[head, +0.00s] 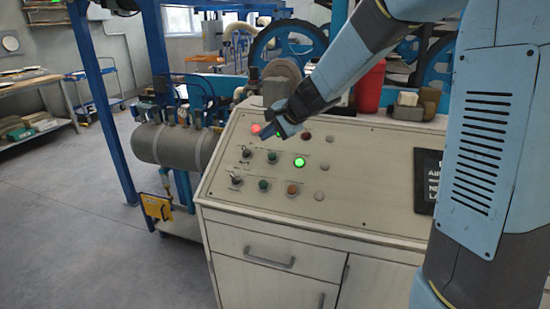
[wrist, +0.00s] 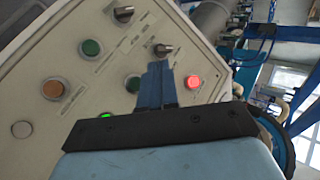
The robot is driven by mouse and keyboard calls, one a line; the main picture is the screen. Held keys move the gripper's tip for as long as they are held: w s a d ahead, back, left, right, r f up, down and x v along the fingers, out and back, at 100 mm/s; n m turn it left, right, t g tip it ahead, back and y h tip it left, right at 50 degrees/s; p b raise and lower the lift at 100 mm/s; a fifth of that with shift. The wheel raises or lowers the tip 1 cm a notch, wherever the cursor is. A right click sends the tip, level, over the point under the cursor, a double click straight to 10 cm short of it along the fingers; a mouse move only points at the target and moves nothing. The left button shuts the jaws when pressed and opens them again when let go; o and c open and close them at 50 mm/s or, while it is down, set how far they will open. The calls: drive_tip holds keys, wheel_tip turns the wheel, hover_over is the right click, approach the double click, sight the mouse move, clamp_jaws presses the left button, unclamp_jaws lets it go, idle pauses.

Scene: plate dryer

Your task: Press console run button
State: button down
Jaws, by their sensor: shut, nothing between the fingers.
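The pale console (head: 350,175) has a sloped top panel with rows of buttons and knobs. A lit green button (head: 299,162) is in the middle row, with a dark green button (head: 271,157) and a knob (head: 246,151) to its left. A lit red button (head: 255,128) is in the top row. I cannot read which button is marked run. My gripper (head: 268,132) is shut and empty, over the panel's upper left. In the wrist view my fingertips (wrist: 156,68) lie between a green button (wrist: 133,84) and the lit red button (wrist: 193,82); contact is unclear.
A red container (head: 370,86) and small boxes (head: 408,106) stand behind the panel. A dark sign (head: 427,180) is at the panel's right. A grey tank (head: 175,146) and blue posts (head: 103,100) stand left of the console. The floor further left is clear.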

sight(272, 157)
idle(0.3)
drive_tip(key=shift+w+d+f, duration=0.25)
drive_tip(key=shift+w+f, duration=0.45)
drive_tip(key=shift+f, duration=0.55)
drive_tip(key=shift+w+d+f, duration=0.25)
drive_tip(key=shift+w+f, duration=0.45)
drive_tip(key=shift+f, duration=0.6)
drive_tip(key=shift+w+d+f, duration=0.25)
drive_tip(key=shift+w+f, duration=0.45)
drive_tip(key=shift+f, duration=0.55)
drive_tip(key=shift+w+f, duration=0.1)
drive_tip(key=shift+w+d+f, duration=0.1)
drive_tip(key=shift+w+f, duration=0.1)
drive_tip(key=shift+w, duration=0.05)
drive_tip(key=shift+w+f, duration=0.2)
drive_tip(key=shift+f, duration=0.15)
idle(0.6)
drive_tip(key=shift+s+r, duration=0.4)
drive_tip(key=shift+r, duration=0.35)
drive_tip(key=shift+r, duration=0.1)
